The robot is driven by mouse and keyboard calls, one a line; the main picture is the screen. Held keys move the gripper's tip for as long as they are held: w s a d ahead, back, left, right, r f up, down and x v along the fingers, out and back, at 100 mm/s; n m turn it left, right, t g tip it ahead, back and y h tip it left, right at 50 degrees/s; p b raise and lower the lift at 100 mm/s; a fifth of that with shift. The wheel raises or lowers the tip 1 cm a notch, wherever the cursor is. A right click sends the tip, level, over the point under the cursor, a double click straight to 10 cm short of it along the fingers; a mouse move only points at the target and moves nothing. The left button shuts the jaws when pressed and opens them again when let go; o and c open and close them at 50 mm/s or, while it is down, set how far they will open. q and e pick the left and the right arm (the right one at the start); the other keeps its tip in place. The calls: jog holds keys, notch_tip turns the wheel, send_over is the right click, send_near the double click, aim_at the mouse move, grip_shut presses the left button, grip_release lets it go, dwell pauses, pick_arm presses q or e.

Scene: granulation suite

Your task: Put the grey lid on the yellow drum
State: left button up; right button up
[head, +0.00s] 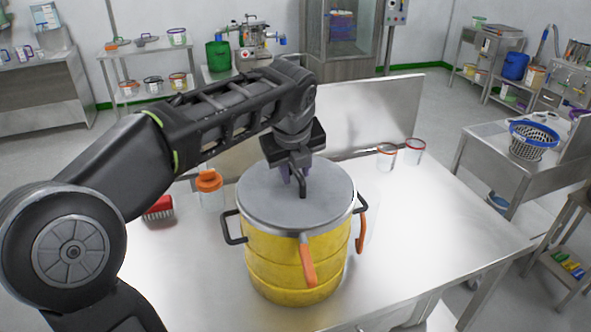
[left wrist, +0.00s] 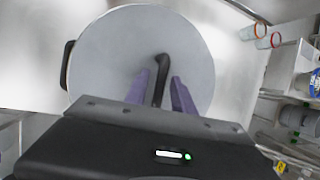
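The grey lid (head: 265,205) lies level over the top of the yellow drum (head: 270,262), covering its opening; I see no clear gap at the rim. The drum stands upright on the steel table, with dark side handles and orange clasps hanging at its side. My left gripper (head: 293,174) is above the lid at its dark handle (head: 303,188). In the left wrist view the purple fingers (left wrist: 164,76) stand apart on either side of the handle, with the lid (left wrist: 112,55) beneath; they look open. My right gripper is not in view.
An orange-capped bottle (head: 210,190) and a red brush (head: 160,207) are left of the drum. Two red-rimmed clear containers (head: 387,157) stand at the back right. A metal panel (head: 375,110) rises behind. The table's right side (head: 430,220) is clear.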

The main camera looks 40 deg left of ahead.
aim_at(294, 195)
pick_arm(q)
jog(key=shift+o, duration=0.6)
jog(key=v, duration=0.8)
jog(key=shift+b, duration=0.3)
